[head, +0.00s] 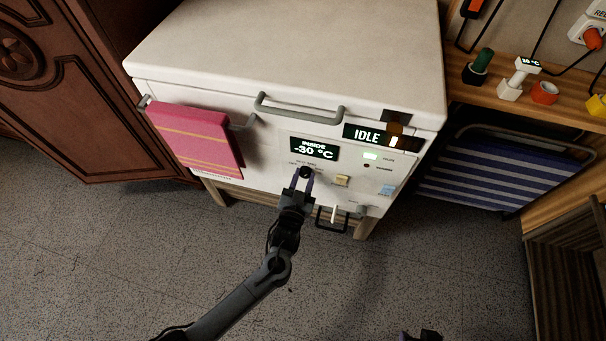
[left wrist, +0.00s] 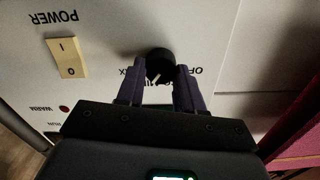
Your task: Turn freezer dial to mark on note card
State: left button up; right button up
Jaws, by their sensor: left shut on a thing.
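The black freezer dial (head: 306,172) is on the white freezer's front, below the display reading INSIDE -30 °C. In the left wrist view the dial (left wrist: 160,62) carries a short pale pointer line, and upside-down lettering beside it is partly covered. My left gripper (head: 302,182) is shut on the dial; its purple fingers (left wrist: 160,80) are on either side of the knob. A small light-blue card (head: 387,190) is at the front's lower right; its writing is too small to read. Part of my right gripper (head: 421,336) shows at the bottom edge, its fingers mostly cut off.
A yellowish POWER switch (left wrist: 67,58) is beside the dial. A display (head: 366,134) reads IDLE. A pink towel (head: 195,138) hangs at the left, near the lid handle (head: 298,110). A wooden shelf (head: 520,98) and a striped folded chair (head: 490,172) stand right. The front floor is clear.

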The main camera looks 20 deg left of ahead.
pick_arm(q)
jog(key=m+p, duration=0.3)
jog(key=shift+d+r, duration=0.1)
jog(key=shift+r, duration=0.15)
jog(key=shift+f+m+p, duration=0.25)
jog(key=shift+m+p, duration=1.05)
jog(key=shift+m, duration=0.5)
jog(key=o, duration=1)
jog(key=shift+o, duration=0.2)
jog(key=shift+s, duration=0.1)
